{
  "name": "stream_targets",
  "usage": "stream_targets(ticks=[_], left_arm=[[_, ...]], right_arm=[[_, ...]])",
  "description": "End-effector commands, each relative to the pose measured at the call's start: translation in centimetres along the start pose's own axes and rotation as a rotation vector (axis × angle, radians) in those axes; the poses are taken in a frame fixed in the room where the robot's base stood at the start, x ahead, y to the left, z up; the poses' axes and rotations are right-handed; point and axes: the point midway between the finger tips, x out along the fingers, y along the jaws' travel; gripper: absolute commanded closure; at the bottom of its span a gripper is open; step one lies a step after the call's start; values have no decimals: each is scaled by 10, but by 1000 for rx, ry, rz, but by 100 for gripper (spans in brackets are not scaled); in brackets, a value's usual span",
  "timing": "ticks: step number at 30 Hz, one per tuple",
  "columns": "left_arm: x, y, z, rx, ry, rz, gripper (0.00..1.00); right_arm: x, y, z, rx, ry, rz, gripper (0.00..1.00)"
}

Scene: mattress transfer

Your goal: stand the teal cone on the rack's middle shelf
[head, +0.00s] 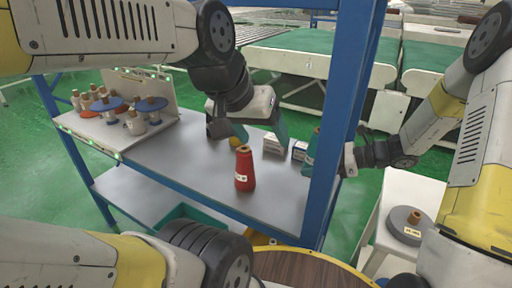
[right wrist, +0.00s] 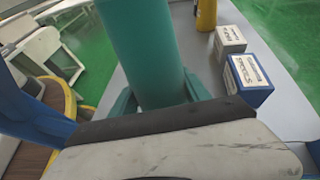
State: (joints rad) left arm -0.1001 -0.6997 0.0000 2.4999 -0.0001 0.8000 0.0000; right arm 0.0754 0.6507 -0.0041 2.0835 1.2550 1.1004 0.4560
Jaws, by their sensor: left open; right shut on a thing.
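The teal cone (right wrist: 140,50) is upright between the teal fingers of my right gripper (right wrist: 160,97), which is shut on it. In the head view a teal part (head: 311,148) shows beside the rack's right front post, which partly hides the grip. The cone's base is hidden in the wrist view, so I cannot tell whether it touches the shelf. The rack's middle shelf (head: 180,150) is a grey board in a blue frame. My left gripper (head: 261,130) is open and empty above this shelf, behind the red cone.
A red cone (head: 245,172) stands on the shelf. Two small boxes (head: 273,144) (head: 299,150) and a yellow item (right wrist: 206,14) are farther back. A pegboard tray with several spools (head: 75,122) is at left. The blue post (head: 328,130) is close to my right gripper. The shelf's left-centre is clear.

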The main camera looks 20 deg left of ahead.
Motion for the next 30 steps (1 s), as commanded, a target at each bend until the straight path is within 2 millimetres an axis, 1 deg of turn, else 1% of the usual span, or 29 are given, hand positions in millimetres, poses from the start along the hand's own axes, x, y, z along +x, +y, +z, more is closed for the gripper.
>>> stream_targets(ticks=[1,4,7,9,11,15,18,23,30], left_arm=[[0,0,0,0,0,0,27],[0,0,0,0,0,0,27],[0,0,0,0,0,0,27],[0,0,0,0,0,0,27],[0,0,0,0,0,0,27],[0,0,0,0,0,0,27],[0,0,0,0,0,0,27],[0,0,0,0,0,0,27],[0,0,0,0,0,0,27]], right_arm=[[12,8,16,-30,-1,55,99],[28,23,37,-64,-1,141,99],[38,32,48,-85,-1,194,99],[42,36,48,-89,-1,213,99],[47,38,42,-89,-1,220,99],[57,38,16,-87,-2,222,99],[63,38,3,-89,-2,220,99],[67,37,-7,-91,-2,218,99],[79,38,-36,-90,-2,218,99]])
